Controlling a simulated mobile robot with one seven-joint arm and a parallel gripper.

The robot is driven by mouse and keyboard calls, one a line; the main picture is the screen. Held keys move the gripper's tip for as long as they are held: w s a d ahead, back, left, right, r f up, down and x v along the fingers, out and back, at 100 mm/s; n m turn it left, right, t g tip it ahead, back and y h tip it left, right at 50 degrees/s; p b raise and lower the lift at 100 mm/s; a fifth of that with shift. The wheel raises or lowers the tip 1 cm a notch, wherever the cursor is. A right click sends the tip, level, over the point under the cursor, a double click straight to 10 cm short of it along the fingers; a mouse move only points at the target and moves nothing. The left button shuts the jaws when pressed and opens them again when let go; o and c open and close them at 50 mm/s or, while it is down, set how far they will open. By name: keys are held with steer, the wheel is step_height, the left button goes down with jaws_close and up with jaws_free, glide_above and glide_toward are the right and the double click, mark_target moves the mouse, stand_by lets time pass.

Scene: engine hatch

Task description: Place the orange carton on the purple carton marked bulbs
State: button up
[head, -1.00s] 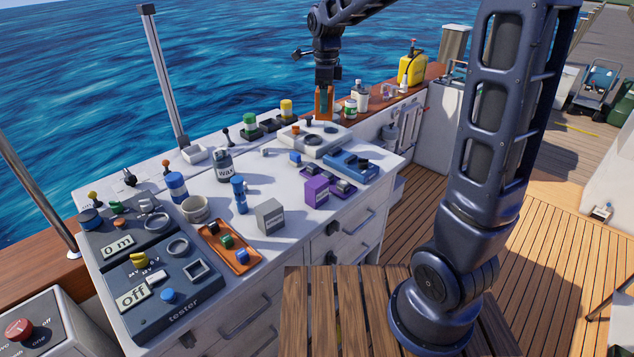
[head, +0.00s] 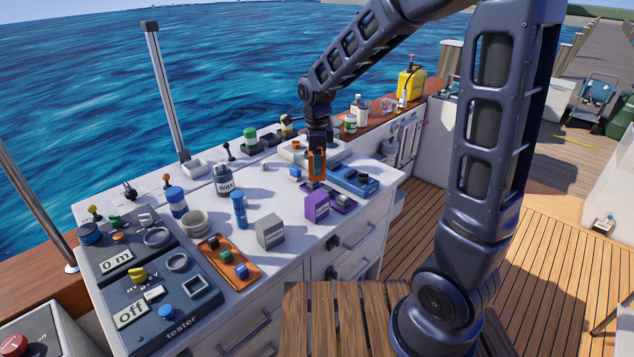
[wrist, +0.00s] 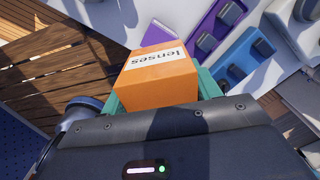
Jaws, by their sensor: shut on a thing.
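The orange carton (head: 311,168) is held in my gripper (head: 318,166), whose teal fingers are shut on it. In the wrist view the orange carton (wrist: 158,75) shows a label reading "lenses" between the teal fingers (wrist: 162,92). The purple carton (head: 317,206) stands upright on the white worktop, below the held carton in the head view. An air gap seems to show between them. In the wrist view a small part of the purple carton (wrist: 153,33) shows past the orange one. Its marking is too small to read.
A purple tray (head: 345,203) with dark parts lies just right of the purple carton. A blue tray (head: 360,180) lies behind it. A grey carton (head: 270,232) stands to the left, near the front edge. A white fixture (head: 330,150) stands behind my gripper.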

steer(key=shift+f, duration=3.9)
steer(key=shift+f, duration=0.1)
steer(key=o, duration=1)
step_height(320, 180, up, 12)
steer(key=shift+r, duration=0.15)
